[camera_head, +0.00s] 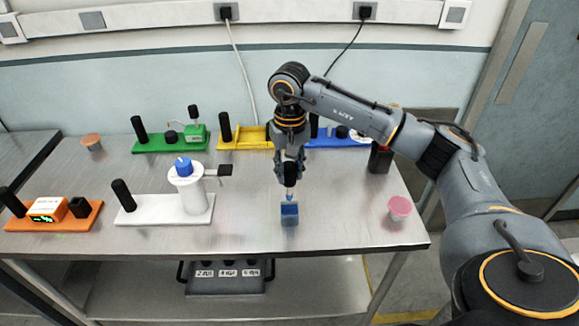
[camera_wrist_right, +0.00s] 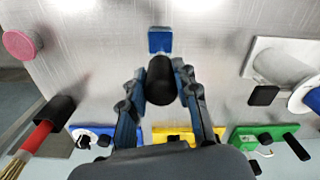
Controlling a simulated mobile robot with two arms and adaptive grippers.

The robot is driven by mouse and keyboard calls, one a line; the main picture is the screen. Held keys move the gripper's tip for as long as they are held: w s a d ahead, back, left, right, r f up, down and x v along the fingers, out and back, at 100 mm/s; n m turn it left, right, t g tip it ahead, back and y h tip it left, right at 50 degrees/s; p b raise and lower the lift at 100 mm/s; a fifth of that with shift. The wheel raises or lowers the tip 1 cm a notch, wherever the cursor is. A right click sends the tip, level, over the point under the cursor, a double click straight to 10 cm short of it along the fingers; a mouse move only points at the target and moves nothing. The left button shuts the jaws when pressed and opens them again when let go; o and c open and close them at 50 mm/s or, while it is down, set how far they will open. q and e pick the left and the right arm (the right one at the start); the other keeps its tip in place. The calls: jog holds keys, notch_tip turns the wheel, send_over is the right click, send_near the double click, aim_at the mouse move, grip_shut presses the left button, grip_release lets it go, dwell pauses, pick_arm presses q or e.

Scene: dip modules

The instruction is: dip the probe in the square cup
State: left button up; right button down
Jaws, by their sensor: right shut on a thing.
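My right gripper (camera_head: 290,180) points down over the table and is shut on the probe, whose black handle (camera_wrist_right: 160,80) shows between the fingers in the right wrist view. The probe's pale lower end (camera_head: 290,197) points down, just above or at the rim of the square cup (camera_head: 289,214). I cannot tell whether the tip is inside it. The cup is blue and stands upright on the table; in the right wrist view it (camera_wrist_right: 160,40) lies just beyond the handle. My left gripper is not in view.
A white module (camera_head: 150,212) with a blue-topped cylinder and an orange module (camera_head: 25,217) stand left. Green (camera_head: 155,143), yellow (camera_head: 240,143) and blue (camera_head: 325,141) modules line the back. A pink round cup (camera_head: 400,206) and a red-black object (camera_head: 380,158) are right. Table around the square cup is clear.

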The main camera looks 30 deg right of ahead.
aim_at(290, 192)
notch_tip(290, 192, down, 2)
jog(key=shift+f+b, duration=0.25)
jog(key=shift+b, duration=0.3)
jog(key=shift+f+b, duration=2.2)
jog(key=shift+f, duration=0.5)
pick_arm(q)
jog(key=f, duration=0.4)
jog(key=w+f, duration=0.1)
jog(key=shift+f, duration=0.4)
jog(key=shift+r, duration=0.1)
pick_arm(e)
jog(key=shift+r, duration=0.1)
pick_arm(q)
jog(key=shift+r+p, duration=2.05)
jog(key=shift+p, duration=0.1)
pick_arm(e)
jog(key=shift+r, duration=3.7)
